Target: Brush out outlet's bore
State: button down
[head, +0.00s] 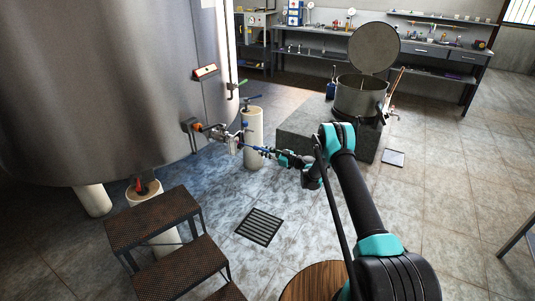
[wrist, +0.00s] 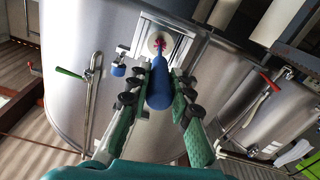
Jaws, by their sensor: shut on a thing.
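My gripper (head: 276,155) reaches left toward the large steel tank (head: 110,90). In the wrist view my gripper (wrist: 160,82) is shut on the blue handle of a brush (wrist: 160,88). In the head view the outlet fitting (head: 222,137) projects from the tank's lower side, and the brush (head: 255,149) is small there.
A blue-handled part (wrist: 118,68) sits just left of the brush. A green lever (wrist: 70,72) is farther left. Metal steps (head: 160,225) stand below the tank. A lidded pot (head: 358,98) stands on a block behind my arm. A floor drain (head: 259,227) lies in open floor.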

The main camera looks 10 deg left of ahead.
jog(key=shift+w+a, duration=0.15)
jog(key=shift+a, duration=0.3)
jog(key=shift+d, duration=0.15)
jog(key=v, duration=0.6)
dwell(0.5)
jog(key=shift+x, duration=3.15)
jog(key=v, duration=0.6)
jog(key=shift+d, duration=0.25)
jog(key=shift+a, duration=0.15)
